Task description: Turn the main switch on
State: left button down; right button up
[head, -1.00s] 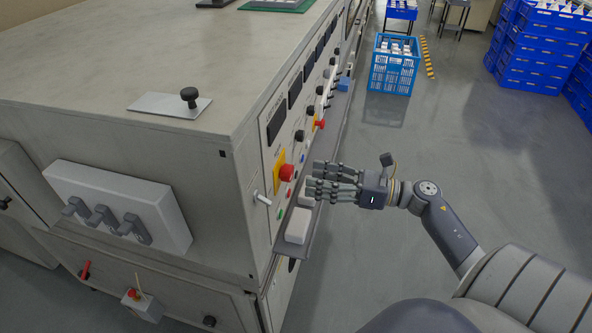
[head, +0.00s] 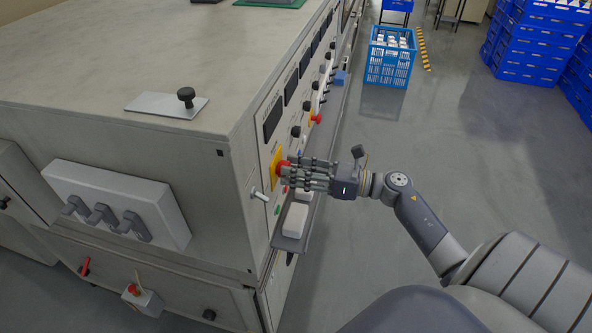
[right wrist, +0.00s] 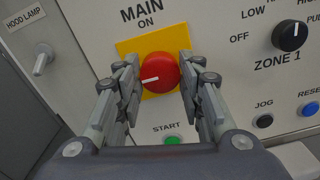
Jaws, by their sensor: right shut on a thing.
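The main switch (head: 280,168) is a red round knob on a yellow square plate, on the panel front of the grey machine. In the right wrist view the knob (right wrist: 161,71) sits below the words MAIN and ON. Its white pointer line points left, away from the ON label above. My right gripper (head: 286,174) reaches it from the right, and its fingers (right wrist: 159,76) are shut on the knob from both sides. My left gripper is not in view.
A green START button (right wrist: 172,141) lies just below the knob. A HOOD LAMP toggle (right wrist: 42,62) is to its left, and the ZONE 1 dial (right wrist: 290,36) to its right. A ledge (head: 290,244) with white blocks runs beneath the panel.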

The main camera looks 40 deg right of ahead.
jog(key=shift+m, duration=0.4)
jog(key=m+p, duration=0.6)
jog(key=m, duration=1.1)
jog(key=shift+m, duration=0.3)
dwell(0.4)
jog(key=o, duration=1.1)
jog(key=shift+f, duration=0.1)
jog(key=shift+c, duration=0.2)
